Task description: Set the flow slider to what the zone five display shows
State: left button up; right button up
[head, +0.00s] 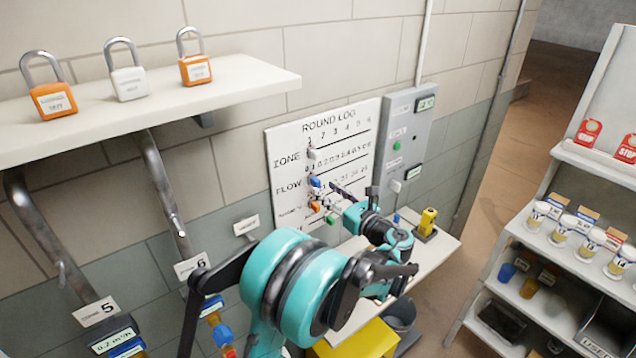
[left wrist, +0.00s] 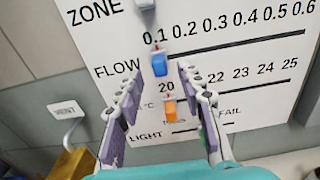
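The white round log board (head: 356,118) hangs on the wall. Its blue flow slider (head: 315,183) stands at the left end of the flow slot, under 0.1; it also shows in the left wrist view (left wrist: 160,64). The zone five display (head: 113,341) is at the lower left under the label 5 and appears to read 0.2 m³/h. My left gripper (head: 336,198) is open in front of the board. In the left wrist view its fingertips (left wrist: 157,76) are spread to either side of the blue slider, apart from it. My right gripper is not in view.
A white slider (left wrist: 145,4) sits above and an orange slider (left wrist: 170,109) below the blue one. A grey control box (head: 405,135) adjoins the board. A shelf with padlocks (head: 150,110) is at upper left. A yellow object (head: 427,222) stands on the low ledge.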

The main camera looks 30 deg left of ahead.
aim_at(319, 184)
pick_arm(q)
jog(key=x, duration=0.5)
jog(key=shift+a, duration=0.1)
jog(key=shift+c, duration=0.3)
grip_shut()
